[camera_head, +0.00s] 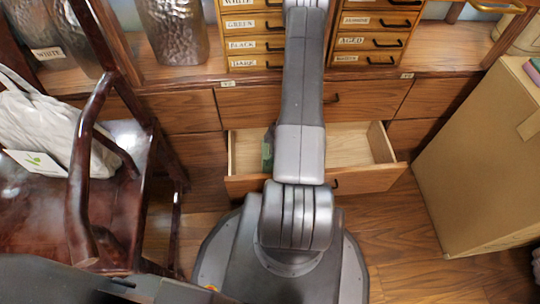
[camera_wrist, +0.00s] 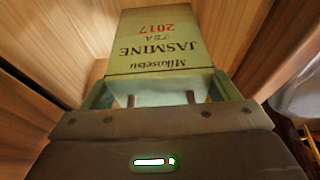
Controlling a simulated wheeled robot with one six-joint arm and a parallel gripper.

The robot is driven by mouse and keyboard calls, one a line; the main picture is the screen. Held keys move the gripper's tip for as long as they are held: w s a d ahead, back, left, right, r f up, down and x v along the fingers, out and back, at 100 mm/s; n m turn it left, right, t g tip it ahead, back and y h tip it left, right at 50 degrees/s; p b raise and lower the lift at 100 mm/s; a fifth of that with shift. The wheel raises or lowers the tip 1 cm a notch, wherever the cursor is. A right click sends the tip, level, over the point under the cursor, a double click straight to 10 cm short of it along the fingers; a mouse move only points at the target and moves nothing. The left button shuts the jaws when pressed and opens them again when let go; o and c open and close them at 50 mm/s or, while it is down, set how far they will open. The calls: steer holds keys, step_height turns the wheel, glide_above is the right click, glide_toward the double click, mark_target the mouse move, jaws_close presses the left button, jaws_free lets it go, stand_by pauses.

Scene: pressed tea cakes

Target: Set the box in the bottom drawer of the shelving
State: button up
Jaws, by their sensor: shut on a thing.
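The bottom drawer (camera_head: 368,179) of the shelving is pulled open in the head view. My arm hangs across its middle and hides the gripper and part of the drawer. A small green piece shows left of the arm inside the drawer outline; I cannot tell if it is box or finger. Pale wood surrounds the box in the wrist view.
A dark wooden chair (camera_head: 85,175) with a white bag (camera_head: 40,120) stands at the left. A large cardboard box (camera_head: 470,165) stands at the right, near the drawer's right end. Closed drawers (camera_head: 175,113) lie above and beside the open one.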

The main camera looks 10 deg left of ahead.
step_height(320, 180, down, 2)
steer(key=shift+f+b, duration=0.45)
steer(key=shift+f, duration=0.15)
steer(key=o, duration=1.1)
steer(key=shift+c, duration=0.2)
steer(key=s+p+v, duration=0.1)
steer(key=p+v, duration=0.4)
steer(key=v, duration=0.3)
steer(key=shift+w+r, duration=0.4)
steer(key=shift+w, duration=0.1)
steer(key=shift+a, duration=0.1)
